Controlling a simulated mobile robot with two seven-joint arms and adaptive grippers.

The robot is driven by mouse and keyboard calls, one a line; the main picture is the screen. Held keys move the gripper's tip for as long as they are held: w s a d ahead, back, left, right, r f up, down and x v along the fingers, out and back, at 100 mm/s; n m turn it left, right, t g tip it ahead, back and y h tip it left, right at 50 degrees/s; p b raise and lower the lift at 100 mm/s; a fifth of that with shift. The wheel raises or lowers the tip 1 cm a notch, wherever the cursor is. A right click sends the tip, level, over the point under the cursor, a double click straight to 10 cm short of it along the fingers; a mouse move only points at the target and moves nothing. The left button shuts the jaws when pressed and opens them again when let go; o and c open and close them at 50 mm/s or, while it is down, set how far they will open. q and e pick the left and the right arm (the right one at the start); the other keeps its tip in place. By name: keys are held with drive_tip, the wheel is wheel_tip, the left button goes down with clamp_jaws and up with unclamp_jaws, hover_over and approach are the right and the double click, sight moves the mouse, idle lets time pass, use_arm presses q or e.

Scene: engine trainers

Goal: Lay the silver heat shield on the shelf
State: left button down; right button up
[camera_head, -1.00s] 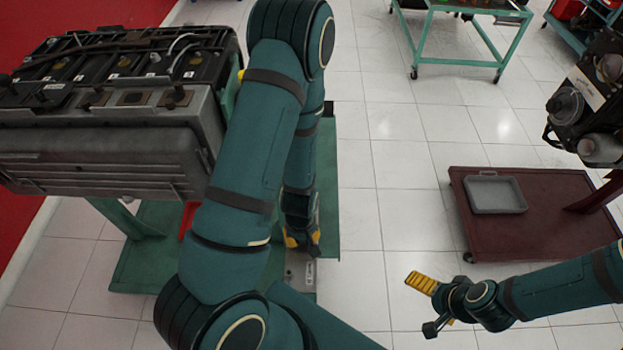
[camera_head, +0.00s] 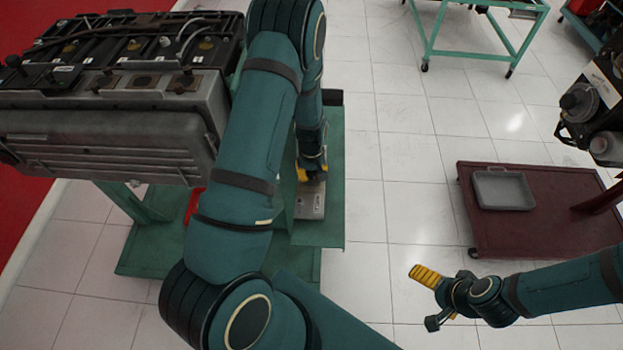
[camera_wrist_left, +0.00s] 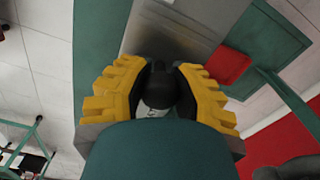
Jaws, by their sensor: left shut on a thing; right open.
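The silver heat shield (camera_head: 311,203) is a flat grey metal piece beside my left forearm in the head view, over the green shelf (camera_head: 325,232) of the engine stand. My left gripper (camera_head: 312,174) is shut on it, partly hidden by my own arm. In the left wrist view, the yellow fingers (camera_wrist_left: 160,78) close around a dark part, with the grey shield (camera_wrist_left: 165,35) beyond them. I cannot tell whether the shield touches the shelf. My right gripper (camera_head: 437,298) is open and empty above the floor at the lower right.
A grey engine (camera_head: 100,140) sits on the stand to the left of my left arm. A red part (camera_wrist_left: 228,66) shows beside the shield. A dark red trolley base (camera_head: 520,230) with a grey tray (camera_head: 503,190) stands at the right. White tiled floor is clear between.

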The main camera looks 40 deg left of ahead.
sight(312, 179)
use_arm(q)
drive_tip(key=shift+f, duration=1.5)
drive_tip(key=shift+f+b, duration=0.15)
drive_tip(key=shift+b, duration=0.2)
drive_tip(key=c, duration=0.9)
unclamp_jaws()
drive_tip(key=shift+o, duration=0.2)
